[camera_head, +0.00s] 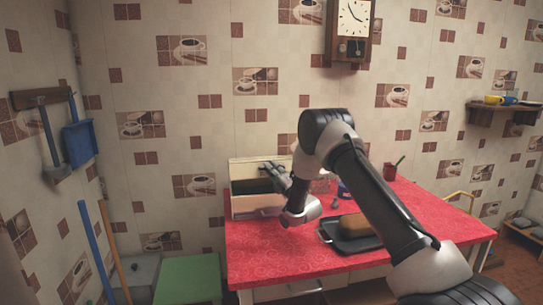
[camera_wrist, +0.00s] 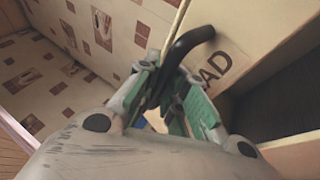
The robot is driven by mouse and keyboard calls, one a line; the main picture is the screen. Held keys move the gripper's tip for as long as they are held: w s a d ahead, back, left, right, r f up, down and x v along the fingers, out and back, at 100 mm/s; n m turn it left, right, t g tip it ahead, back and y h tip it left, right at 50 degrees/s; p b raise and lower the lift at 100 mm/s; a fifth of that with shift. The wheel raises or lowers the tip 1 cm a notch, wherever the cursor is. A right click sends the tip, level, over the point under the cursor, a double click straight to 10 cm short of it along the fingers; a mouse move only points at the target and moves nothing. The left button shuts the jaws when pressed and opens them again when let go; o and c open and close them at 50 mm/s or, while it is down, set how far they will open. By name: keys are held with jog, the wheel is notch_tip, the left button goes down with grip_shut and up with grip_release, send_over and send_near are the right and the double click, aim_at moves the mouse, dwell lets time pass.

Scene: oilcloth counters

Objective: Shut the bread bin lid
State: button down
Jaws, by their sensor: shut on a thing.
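The cream bread bin (camera_head: 246,208) stands at the left back of the red table, and its dark inside shows. Its lid (camera_head: 243,168) is raised at the back, so the bin is open. In the wrist view the lid (camera_wrist: 245,45) shows dark letters "AD" and a black curved handle (camera_wrist: 190,43). My gripper (camera_head: 272,169) is at the raised lid, over the right part of the bin. In the wrist view my gripper (camera_wrist: 168,82) is shut on the black handle. The fingers hide part of the handle.
The red-covered table (camera_head: 275,255) has free room in front of the bin. A loaf (camera_head: 357,226) lies on a dark tray (camera_head: 335,238) right of it, partly behind my arm. A red cup (camera_head: 389,173) stands at the back right. The wall is behind the bin.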

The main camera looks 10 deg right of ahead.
jog(key=shift+s+f, duration=0.3)
jog(key=shift+f, duration=0.5)
jog(key=shift+s+f, duration=0.25)
jog(key=shift+f, duration=0.55)
jog(key=shift+s+f, duration=0.3)
jog(key=shift+f, duration=0.5)
jog(key=c, duration=1.9)
grip_release()
jog(key=shift+o, duration=0.4)
jog(key=shift+s+r, duration=0.15)
jog(key=shift+d, duration=0.1)
jog(key=v, duration=1.2)
